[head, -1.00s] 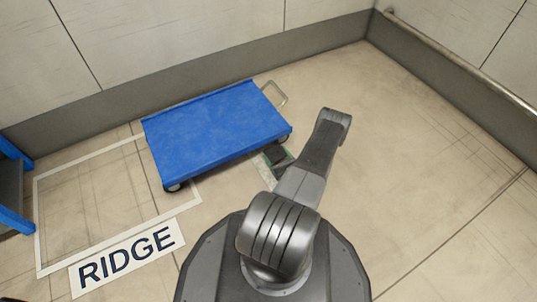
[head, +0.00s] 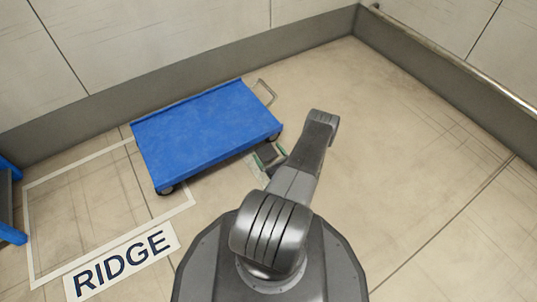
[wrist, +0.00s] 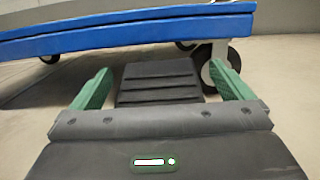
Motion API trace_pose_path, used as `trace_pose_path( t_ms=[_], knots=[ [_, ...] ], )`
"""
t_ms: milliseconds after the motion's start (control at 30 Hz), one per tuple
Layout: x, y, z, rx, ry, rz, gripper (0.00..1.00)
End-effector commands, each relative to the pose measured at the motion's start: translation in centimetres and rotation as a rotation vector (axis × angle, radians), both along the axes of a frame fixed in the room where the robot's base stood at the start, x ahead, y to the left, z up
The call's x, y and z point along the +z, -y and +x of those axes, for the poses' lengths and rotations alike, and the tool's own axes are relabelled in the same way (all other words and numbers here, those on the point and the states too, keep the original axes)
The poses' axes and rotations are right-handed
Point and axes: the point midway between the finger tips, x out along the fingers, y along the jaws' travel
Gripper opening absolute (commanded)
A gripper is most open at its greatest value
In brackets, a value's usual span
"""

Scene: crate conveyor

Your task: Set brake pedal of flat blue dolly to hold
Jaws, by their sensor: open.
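The flat blue dolly (head: 205,130) stands on the floor left of my arm in the head view, its metal handle loop at the far right corner. In the wrist view its blue deck edge (wrist: 120,34) crosses the top, with dark wheels below. The dark ribbed brake pedal (wrist: 158,82) shows straight ahead, between and beyond my fingers; it also shows as a dark block beside the dolly's near edge in the head view (head: 267,153). My gripper (wrist: 163,88) is open, with green fingertips on either side of the pedal in the picture. I cannot tell whether it touches the pedal.
A white floor outline (head: 30,235) with a RIDGE label (head: 122,264) lies left of the dolly, whose near left corner overlaps it. Another blue frame (head: 10,205) stands at the left edge. Walls (head: 180,70) run behind and right. The floor right of my arm is clear.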

Motion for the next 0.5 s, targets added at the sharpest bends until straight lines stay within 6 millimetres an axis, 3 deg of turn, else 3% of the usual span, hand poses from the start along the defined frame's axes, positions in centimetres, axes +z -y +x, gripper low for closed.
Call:
trace_pose_path(
  t_ms=[167, 500],
  knots=[
    [0.8, 0.0, 0.0, 0.0, -0.001, -0.001, 0.99],
    [7.2, 0.0, 0.0, 0.0, 0.0, 0.0, 0.99]
  ],
)
